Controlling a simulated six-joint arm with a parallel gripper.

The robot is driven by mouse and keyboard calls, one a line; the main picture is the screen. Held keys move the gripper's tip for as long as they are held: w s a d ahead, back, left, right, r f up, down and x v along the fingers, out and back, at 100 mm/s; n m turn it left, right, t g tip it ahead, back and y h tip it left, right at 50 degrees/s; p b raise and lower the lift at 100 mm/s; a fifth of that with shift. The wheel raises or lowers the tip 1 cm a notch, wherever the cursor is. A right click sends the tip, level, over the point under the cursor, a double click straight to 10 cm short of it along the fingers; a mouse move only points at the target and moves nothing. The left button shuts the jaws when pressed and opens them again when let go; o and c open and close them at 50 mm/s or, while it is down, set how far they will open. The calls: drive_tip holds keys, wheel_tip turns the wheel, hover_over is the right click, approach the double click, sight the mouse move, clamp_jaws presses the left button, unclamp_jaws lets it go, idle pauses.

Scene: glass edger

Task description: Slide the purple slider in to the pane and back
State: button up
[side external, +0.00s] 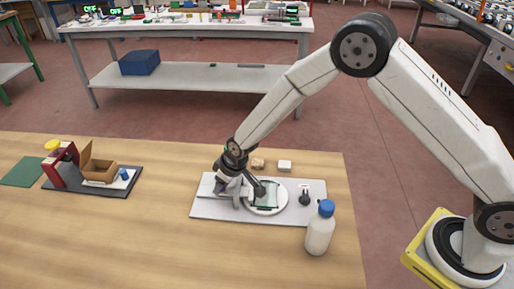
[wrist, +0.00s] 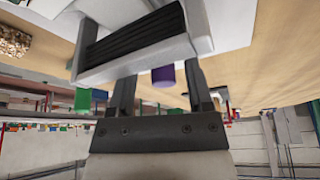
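The purple slider (wrist: 163,76) shows in the wrist view as a short purple cylinder between the two fingers of my gripper (wrist: 160,88). The gripper is open, with a gap visible on either side of the purple part. A white body with a black ribbed strip (wrist: 135,44) lies just beyond the fingertips. In the side view my gripper (side external: 232,192) is low over the left part of the white base plate (side external: 208,212), and it hides the slider. The glass pane (side external: 266,192) is on the white round table (side external: 281,206), right of the gripper.
A black knob (side external: 305,198) stands on the plate's right part. A white bottle with a blue cap (side external: 319,233) stands at its front right corner. A tan block (side external: 258,163) and a white block (side external: 285,166) lie behind.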

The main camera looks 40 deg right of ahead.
drive_tip(key=shift+r, duration=0.1)
drive_tip(key=v, duration=0.7)
drive_tip(key=shift+s+r, duration=0.15)
drive_tip(key=shift+r, duration=0.1)
drive_tip(key=shift+d, duration=0.1)
idle(0.5)
drive_tip(key=s+d+r+m+h, duration=0.1)
drive_tip(key=s+d+r+m, duration=0.1)
drive_tip(key=s+d, duration=0.6)
drive_tip(key=s+d+r+m+g, duration=0.1)
drive_tip(key=s+d+r, duration=0.3)
drive_tip(key=s+d, duration=0.4)
drive_tip(key=s+m, duration=0.1)
drive_tip(key=s, duration=0.4)
drive_tip(key=shift+h, duration=0.4)
drive_tip(key=shift+w, duration=0.1)
